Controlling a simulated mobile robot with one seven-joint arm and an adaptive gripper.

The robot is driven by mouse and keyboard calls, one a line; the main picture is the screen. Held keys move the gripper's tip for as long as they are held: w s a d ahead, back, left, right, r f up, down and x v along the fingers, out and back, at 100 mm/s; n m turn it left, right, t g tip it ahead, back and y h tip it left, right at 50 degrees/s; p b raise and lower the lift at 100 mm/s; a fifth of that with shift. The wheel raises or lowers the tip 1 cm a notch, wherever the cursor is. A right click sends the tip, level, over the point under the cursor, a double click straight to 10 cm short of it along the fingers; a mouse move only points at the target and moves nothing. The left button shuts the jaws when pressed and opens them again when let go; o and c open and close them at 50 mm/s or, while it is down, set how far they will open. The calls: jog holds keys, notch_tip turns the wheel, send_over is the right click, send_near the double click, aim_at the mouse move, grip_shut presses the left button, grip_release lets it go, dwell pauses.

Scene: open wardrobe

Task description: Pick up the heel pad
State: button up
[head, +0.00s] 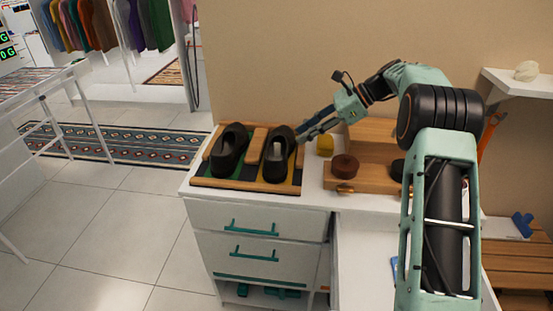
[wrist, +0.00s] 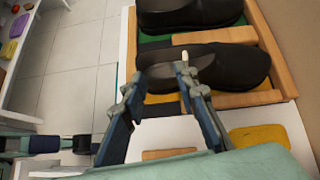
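Two dark shoes lie side by side in a wooden-framed tray (head: 245,187) on the white cabinet. The right shoe (head: 272,170) has a pale piece, seemingly the heel pad (head: 279,147), in its opening. In the wrist view this shoe (wrist: 236,66) is the nearer one, and a small pale edge (wrist: 184,56) shows beside the right fingertip; the rest of it is hidden. My gripper (wrist: 158,80) is open, its fingers apart over the shoe's heel end, with nothing clearly held. In the head view my gripper (head: 303,134) is just right of that shoe.
A wooden stand (head: 374,181) with a round brown item (head: 345,165) is further right. The other shoe (head: 229,150) is on the left. The wall is close behind. Open floor lies left of the cabinet.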

jog(key=w+d+f+m+y, duration=0.1)
jog(key=w+d+f+y, duration=0.1)
jog(key=w+d+y, duration=0.2)
send_near(279, 143)
jog(key=shift+s+a+h, duration=0.15)
jog(key=shift+a+h, duration=0.15)
jog(key=shift+a, duration=0.75)
jog(key=x, duration=0.6)
jog(key=shift+f, duration=0.15)
grip_shut()
